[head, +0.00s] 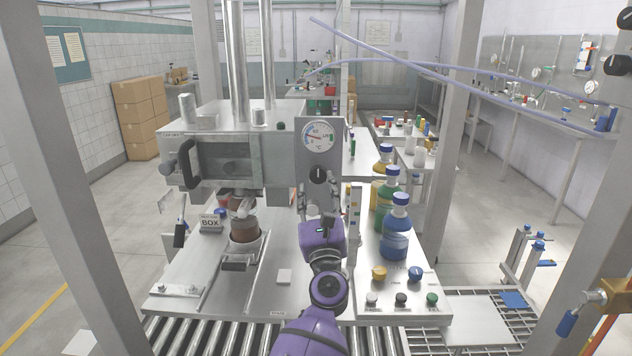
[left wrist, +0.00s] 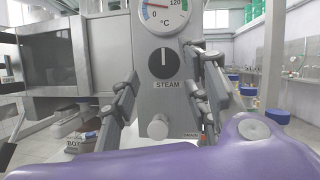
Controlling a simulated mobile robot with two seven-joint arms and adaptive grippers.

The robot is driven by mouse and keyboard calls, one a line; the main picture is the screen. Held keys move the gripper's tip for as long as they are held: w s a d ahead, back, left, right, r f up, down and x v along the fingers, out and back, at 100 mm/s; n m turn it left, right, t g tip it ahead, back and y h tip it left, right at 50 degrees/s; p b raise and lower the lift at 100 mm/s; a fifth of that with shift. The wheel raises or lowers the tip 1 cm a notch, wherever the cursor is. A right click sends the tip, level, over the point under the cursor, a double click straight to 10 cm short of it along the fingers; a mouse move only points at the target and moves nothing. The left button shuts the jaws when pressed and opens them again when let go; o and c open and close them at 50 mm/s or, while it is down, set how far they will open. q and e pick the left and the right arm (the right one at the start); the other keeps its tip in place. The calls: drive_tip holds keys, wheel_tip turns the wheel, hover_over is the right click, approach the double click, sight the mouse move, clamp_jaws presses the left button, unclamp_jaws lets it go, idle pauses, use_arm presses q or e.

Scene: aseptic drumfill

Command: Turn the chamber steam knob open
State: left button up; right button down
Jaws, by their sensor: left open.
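The chamber steam knob (head: 318,174) is a round black knob on the grey panel, below a round temperature dial (head: 318,136). In the left wrist view the knob (left wrist: 162,63) has a white pointer line standing upright, and the label STEAM is under it. My left gripper (head: 318,195) is in front of the panel, just below the knob in the head view. In the left wrist view its open fingers (left wrist: 172,80) stand to the left and right of the knob, apart from it, with nothing between them. My right gripper is out of view.
A grey round knob (left wrist: 158,127) sits lower on the panel, by a partly hidden label. The chamber housing (head: 228,160) with a black handle is left of the panel. Bottles, including a blue one (head: 397,232), stand on the bench to the right.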

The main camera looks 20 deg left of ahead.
sight(316, 178)
use_arm(q)
drive_tip(key=x, duration=0.2)
drive_tip(key=shift+w+r, duration=0.2)
drive_tip(key=shift+w, duration=0.05)
drive_tip(key=shift+w+a+r, duration=0.1)
drive_tip(key=shift+w+a, duration=0.15)
drive_tip(key=shift+w, duration=0.15)
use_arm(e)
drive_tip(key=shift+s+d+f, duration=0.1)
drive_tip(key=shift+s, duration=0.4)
use_arm(q)
drive_tip(key=shift+c, duration=0.2)
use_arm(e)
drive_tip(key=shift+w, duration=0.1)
use_arm(q)
drive_tip(key=c, duration=1)
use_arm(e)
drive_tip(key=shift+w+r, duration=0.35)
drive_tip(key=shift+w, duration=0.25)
